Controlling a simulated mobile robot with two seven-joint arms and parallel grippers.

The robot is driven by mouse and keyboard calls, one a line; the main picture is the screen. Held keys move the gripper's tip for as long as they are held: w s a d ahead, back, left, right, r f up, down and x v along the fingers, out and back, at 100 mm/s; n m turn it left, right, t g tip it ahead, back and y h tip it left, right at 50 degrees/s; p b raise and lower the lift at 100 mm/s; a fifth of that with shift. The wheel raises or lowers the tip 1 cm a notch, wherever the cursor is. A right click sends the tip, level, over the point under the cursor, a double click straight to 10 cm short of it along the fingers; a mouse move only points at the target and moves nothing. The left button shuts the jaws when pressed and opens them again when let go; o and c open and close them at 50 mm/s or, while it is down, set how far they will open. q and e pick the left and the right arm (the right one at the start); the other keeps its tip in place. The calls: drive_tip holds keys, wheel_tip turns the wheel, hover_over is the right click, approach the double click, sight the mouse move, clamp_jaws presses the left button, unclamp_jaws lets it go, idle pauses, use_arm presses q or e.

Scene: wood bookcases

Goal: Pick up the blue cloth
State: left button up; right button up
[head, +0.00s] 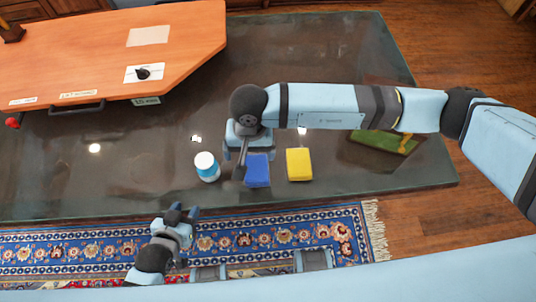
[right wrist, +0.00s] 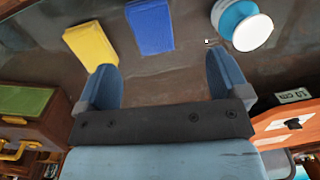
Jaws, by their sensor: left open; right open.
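The blue cloth (head: 257,171) lies flat on the dark glossy table (head: 330,50), near its front edge. It also shows at the top of the right wrist view (right wrist: 151,27), ahead of the fingers and apart from them. My right gripper (head: 242,160) is above the table at the left side of the cloth, and its jaws are open and empty in the right wrist view (right wrist: 165,85). My left gripper (head: 182,212) is low in the head view, in front of the table edge over the rug, open and empty.
A yellow cloth (head: 299,164) lies just right of the blue one. A white and blue container (head: 207,166) stands to its left. A green-topped object (head: 388,139) is farther right, partly behind my arm. An orange wooden board (head: 80,50) occupies the back left. A patterned rug (head: 280,237) lies in front.

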drive_tip(key=w+d, duration=0.1)
hover_over(256, 167)
drive_tip(key=shift+n+t+h, duration=0.3)
drive_tip(key=shift+h, duration=0.1)
drive_tip(key=f, duration=0.3)
drive_tip(key=f+p, duration=0.1)
drive_tip(key=f, duration=0.3)
drive_tip(key=shift+s+d+f, duration=0.1)
drive_tip(key=shift+s+f, duration=0.05)
drive_tip(key=shift+s, duration=0.05)
drive_tip(key=shift+w+f+p, duration=0.1)
drive_tip(key=shift+f+p, duration=0.45)
drive_tip(key=shift+f, duration=2.65)
drive_tip(key=c, duration=1)
